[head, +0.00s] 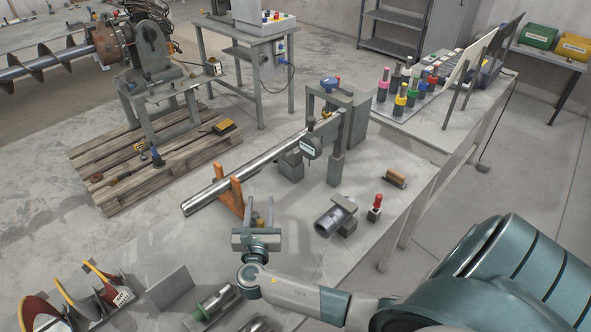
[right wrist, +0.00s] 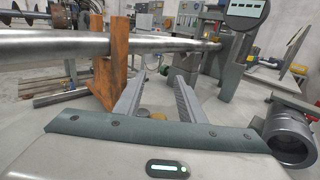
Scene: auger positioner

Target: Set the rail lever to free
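My right gripper (head: 259,211) is open over the bench beside the foot of an orange V-shaped stand (head: 232,196). In the right wrist view its two fingers (right wrist: 158,88) are apart, with nothing clamped between them. The stand (right wrist: 108,68) carries a long shiny shaft (head: 245,174), which runs to a grey clamp machine (head: 337,135) with a blue knob (head: 329,83). My left gripper is not in view.
A grey cylindrical fitting (head: 331,219) and a red-topped block (head: 376,207) stand to the right of the gripper. Auger flights (head: 75,290) and green-ringed cylinders (head: 211,303) lie at front left. Coloured bottles (head: 401,97) stand at the back right.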

